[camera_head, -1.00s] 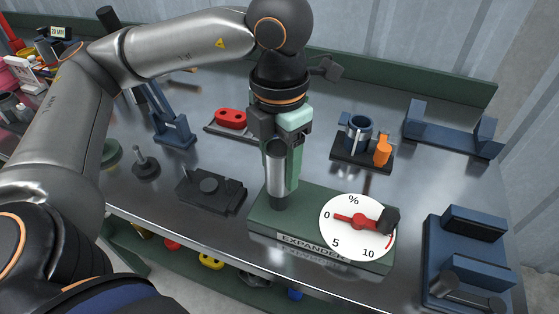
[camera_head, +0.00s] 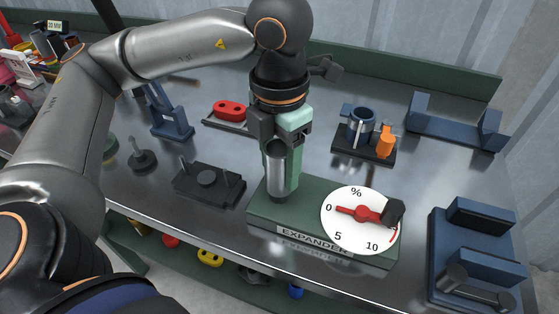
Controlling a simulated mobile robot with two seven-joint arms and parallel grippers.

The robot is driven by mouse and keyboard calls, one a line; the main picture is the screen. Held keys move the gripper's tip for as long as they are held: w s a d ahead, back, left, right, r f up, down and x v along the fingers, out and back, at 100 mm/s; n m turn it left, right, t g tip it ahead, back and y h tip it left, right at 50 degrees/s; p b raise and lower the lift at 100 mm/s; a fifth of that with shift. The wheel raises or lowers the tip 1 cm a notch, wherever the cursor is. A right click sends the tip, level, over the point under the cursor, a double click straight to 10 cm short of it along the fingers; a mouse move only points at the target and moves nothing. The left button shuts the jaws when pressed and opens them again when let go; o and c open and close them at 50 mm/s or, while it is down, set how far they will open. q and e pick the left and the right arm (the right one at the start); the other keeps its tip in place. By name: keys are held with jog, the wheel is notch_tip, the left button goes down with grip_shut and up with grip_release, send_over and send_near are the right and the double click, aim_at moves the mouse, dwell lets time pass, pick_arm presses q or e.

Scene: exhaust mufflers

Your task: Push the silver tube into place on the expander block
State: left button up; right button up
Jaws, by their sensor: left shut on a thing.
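The green expander block (camera_head: 262,213) stands at the front of the steel bench, with an "EXPANDER" label and a round white dial (camera_head: 345,225). The dial's red pointer lies near 0. My left gripper (camera_head: 279,142) is above the block's left part, pointing down and shut on the silver tube (camera_head: 275,168). The tube is upright, its lower end at the dark post on the block. I cannot tell how far it sits around the post. A green upright stands just behind the tube, partly hidden by it and the gripper. My right gripper is not in view.
A black fixture plate (camera_head: 209,184) lies left of the block. A blue stand (camera_head: 168,118), a red part (camera_head: 230,108) and a black base with a blue ring and orange clamp (camera_head: 364,143) stand behind. Blue fixtures (camera_head: 470,255) stand at the right.

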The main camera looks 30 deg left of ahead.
pick_arm(q)
jog(key=shift+f+b, duration=1.25)
jog(key=shift+f, duration=0.15)
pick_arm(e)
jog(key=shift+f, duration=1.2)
pick_arm(q)
jog(key=o, duration=1.3)
jog(key=shift+o, duration=0.2)
jog(key=shift+r, duration=0.75)
notch_tip(320, 180, up, 10)
jog(key=p, duration=0.3)
jog(key=shift+r, duration=0.55)
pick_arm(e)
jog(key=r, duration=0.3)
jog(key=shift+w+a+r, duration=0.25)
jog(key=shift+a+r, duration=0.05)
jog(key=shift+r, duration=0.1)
